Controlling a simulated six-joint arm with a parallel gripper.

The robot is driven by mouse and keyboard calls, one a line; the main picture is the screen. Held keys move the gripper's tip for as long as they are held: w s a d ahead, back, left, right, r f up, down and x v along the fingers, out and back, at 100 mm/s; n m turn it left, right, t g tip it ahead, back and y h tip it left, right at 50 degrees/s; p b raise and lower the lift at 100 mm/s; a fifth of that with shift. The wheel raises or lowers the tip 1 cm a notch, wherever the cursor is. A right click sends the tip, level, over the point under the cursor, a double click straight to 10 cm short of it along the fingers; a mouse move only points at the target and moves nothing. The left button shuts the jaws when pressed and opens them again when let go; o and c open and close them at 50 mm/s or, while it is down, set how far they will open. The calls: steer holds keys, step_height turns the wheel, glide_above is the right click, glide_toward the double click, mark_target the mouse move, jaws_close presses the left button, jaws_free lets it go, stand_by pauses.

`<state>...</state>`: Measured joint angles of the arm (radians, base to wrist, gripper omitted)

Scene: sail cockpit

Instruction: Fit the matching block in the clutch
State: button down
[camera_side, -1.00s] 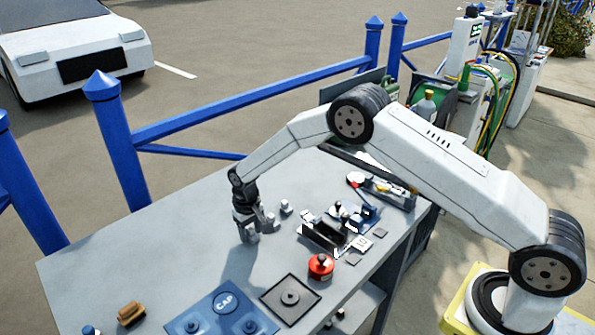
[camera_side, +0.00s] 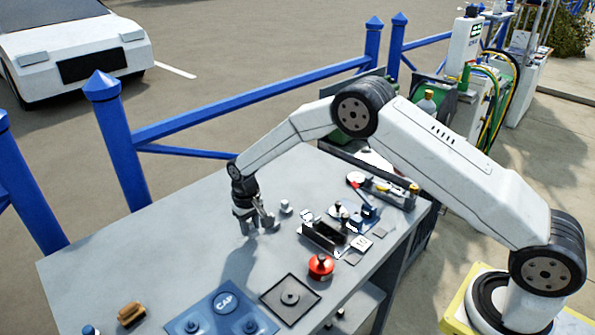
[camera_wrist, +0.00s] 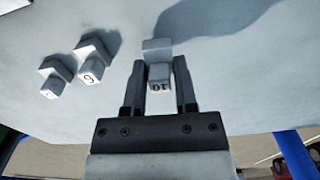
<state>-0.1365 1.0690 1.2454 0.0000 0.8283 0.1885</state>
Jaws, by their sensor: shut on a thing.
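My gripper (camera_wrist: 158,92) is shut on a pale grey block (camera_wrist: 158,80) marked 10, seen between the fingers in the wrist view. In the side view my gripper (camera_side: 248,222) is low over the left-middle of the grey bench; whether the block clears the surface is hard to tell. Two similar blocks stand to the left in the wrist view, one marked 6 (camera_wrist: 93,62) and a smaller one (camera_wrist: 55,80) whose number is hard to read. A dark slotted fixture (camera_side: 326,236), perhaps the clutch, sits right of my gripper in the side view.
A red round knob piece (camera_side: 320,266), a dark square plate (camera_side: 290,298) and a blue CAP tray (camera_side: 222,312) lie at the front. A blue lever device (camera_side: 366,212) stands behind the fixture. A wooden brush (camera_side: 131,313) lies front left. The bench's left middle is clear.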

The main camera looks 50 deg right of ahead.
mark_target(250, 222)
steer(key=shift+r, duration=1.5)
steer(key=shift+s+d+r, duration=0.25)
steer(key=shift+s+d, duration=0.15)
steer(key=shift+d, duration=0.3)
steer(key=s+d+r, duration=0.3)
steer(key=s+d, duration=0.8)
steer(key=s, duration=0.3)
steer(key=shift+s+d+n, duration=0.2)
steer(key=shift+n, duration=0.1)
steer(key=shift+f, duration=0.2)
steer(key=shift+f, duration=1.3)
